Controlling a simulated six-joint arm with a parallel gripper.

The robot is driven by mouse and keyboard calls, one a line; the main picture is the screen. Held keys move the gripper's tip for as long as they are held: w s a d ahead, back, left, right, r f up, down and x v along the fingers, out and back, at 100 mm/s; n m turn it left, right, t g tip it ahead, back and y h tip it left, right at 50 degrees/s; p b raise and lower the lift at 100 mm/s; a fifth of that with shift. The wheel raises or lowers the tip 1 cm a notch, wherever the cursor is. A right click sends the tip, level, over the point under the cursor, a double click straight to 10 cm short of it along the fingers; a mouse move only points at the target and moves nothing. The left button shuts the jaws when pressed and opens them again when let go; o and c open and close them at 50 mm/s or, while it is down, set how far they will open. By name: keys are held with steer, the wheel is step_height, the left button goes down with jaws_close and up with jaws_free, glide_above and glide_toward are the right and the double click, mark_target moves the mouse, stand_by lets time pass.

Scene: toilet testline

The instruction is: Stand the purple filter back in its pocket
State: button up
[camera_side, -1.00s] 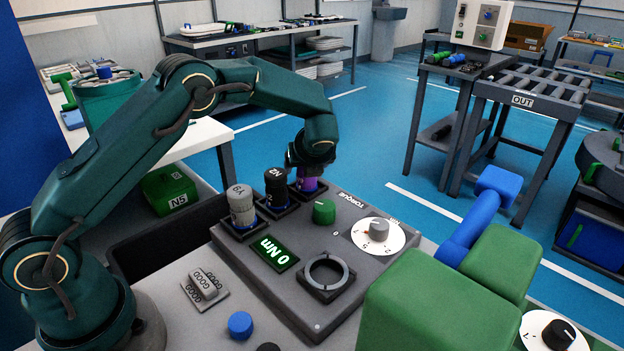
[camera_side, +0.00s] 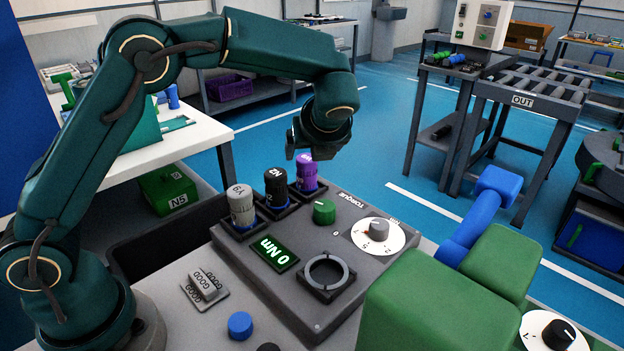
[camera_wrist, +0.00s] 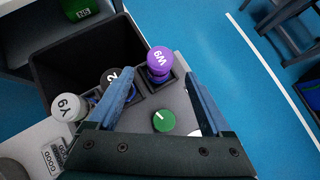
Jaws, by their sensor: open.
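The purple filter (camera_side: 307,172) stands upright in the rear pocket of the row on the grey test panel (camera_side: 335,312). It also shows in the wrist view (camera_wrist: 158,60), with the label W9 on its top. My gripper (camera_side: 308,150) is above the purple filter and apart from it. In the wrist view its two fingers are spread wide with nothing held between them (camera_wrist: 155,90). The black filter (camera_side: 276,187) and the grey filter (camera_side: 241,205) stand in the pockets beside it.
A green knob (camera_side: 324,212), a white torque dial (camera_side: 379,236), an empty ring holder (camera_side: 326,275) and a display reading 0 Nm (camera_side: 272,253) are on the panel. A dark open bin (camera_side: 150,247) lies left of it. A green block (camera_side: 425,305) stands at front right.

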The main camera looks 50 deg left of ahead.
steer(key=s+d+r+n+h, duration=0.1)
steer(key=s+d+n+h, duration=0.1)
steer(key=s+n, duration=1)
steer(key=s+d+r+n+h, duration=0.1)
steer(key=s+n+h, duration=0.4)
steer(key=s+n, duration=0.7)
steer(key=shift+d+r+n+t, duration=0.2)
steer(key=shift+d+n+t, duration=0.15)
steer(key=shift+d, duration=0.55)
